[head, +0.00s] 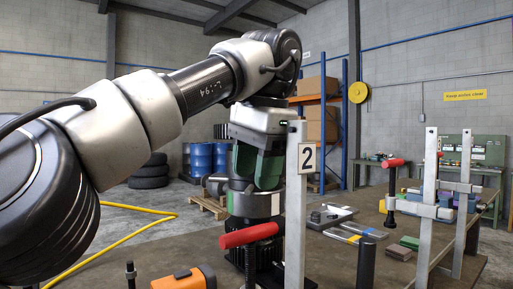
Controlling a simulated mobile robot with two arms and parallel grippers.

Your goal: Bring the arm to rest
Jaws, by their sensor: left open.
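My left arm comes in from the left and bends down at the wrist. My left gripper (257,167) points down, with dark green fingers below a grey and white body. It is open. A grey and black cylindrical part (252,204) stands directly below the fingers in the picture. I cannot tell whether they touch it. The lower part is partly hidden by a red-handled clamp (248,236). My right gripper is not in view.
A metal post labelled 2 (296,220) stands just right of the gripper. More posts (429,200) with a red-handled clamp (390,163) stand at the right. A grey tray (332,215) and small blocks lie on the bench. An orange tool (185,279) is at the front.

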